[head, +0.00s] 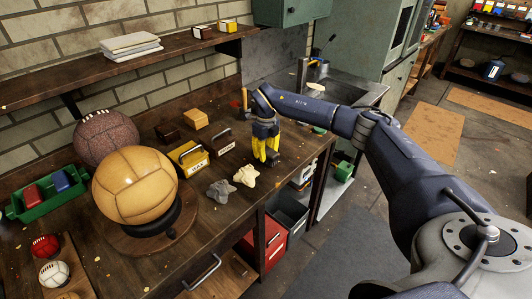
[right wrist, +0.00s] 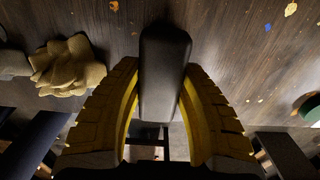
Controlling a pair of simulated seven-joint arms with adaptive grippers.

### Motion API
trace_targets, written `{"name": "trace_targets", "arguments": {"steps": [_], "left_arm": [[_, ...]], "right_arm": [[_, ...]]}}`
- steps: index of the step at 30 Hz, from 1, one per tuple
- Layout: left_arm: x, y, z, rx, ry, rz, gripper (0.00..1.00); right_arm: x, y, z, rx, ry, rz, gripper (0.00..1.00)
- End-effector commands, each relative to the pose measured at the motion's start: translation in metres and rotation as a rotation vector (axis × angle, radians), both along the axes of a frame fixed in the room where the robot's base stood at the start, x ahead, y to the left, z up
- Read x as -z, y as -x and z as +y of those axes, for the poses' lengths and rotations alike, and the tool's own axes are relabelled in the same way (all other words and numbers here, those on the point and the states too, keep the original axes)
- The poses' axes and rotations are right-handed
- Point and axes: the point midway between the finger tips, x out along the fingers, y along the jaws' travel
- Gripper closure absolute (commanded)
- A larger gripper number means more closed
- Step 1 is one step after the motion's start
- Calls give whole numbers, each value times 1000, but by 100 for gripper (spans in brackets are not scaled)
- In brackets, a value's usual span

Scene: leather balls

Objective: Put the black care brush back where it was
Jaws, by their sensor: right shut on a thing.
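My right gripper (head: 268,158) has yellow fingers and points down over the right part of the wooden workbench (head: 110,262). In the right wrist view its two fingers (right wrist: 160,100) are closed on both sides of a dark, rounded bar, the black care brush (right wrist: 165,70). The brush is mostly hidden by the fingers in the head view. I cannot tell if it touches the bench top. My left gripper is not in view.
A crumpled cream cloth (head: 244,176) and a grey cloth (head: 221,190) lie left of the gripper. Yellow (head: 188,156) and dark boxes (head: 218,141) stand behind them. A large tan ball (head: 135,186) sits on a stand. A sink (head: 325,88) is at the back right.

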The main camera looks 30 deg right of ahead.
Motion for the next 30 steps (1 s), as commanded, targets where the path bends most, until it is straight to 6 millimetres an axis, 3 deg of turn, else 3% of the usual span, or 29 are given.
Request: {"name": "trace_targets", "arguments": {"steps": [12, 13, 18, 26, 30], "left_arm": [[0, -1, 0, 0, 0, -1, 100], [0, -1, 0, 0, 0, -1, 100], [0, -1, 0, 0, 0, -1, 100], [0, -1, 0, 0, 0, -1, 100], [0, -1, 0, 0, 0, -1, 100]], "right_arm": [[4, 0, 0, -1, 1, -1, 94], [4, 0, 0, -1, 0, -2, 59], [4, 0, 0, 0, 0, -1, 42], [2, 0, 0, 0, -1, -2, 42], [-9, -1, -1, 0, 0, -4, 42]]}}
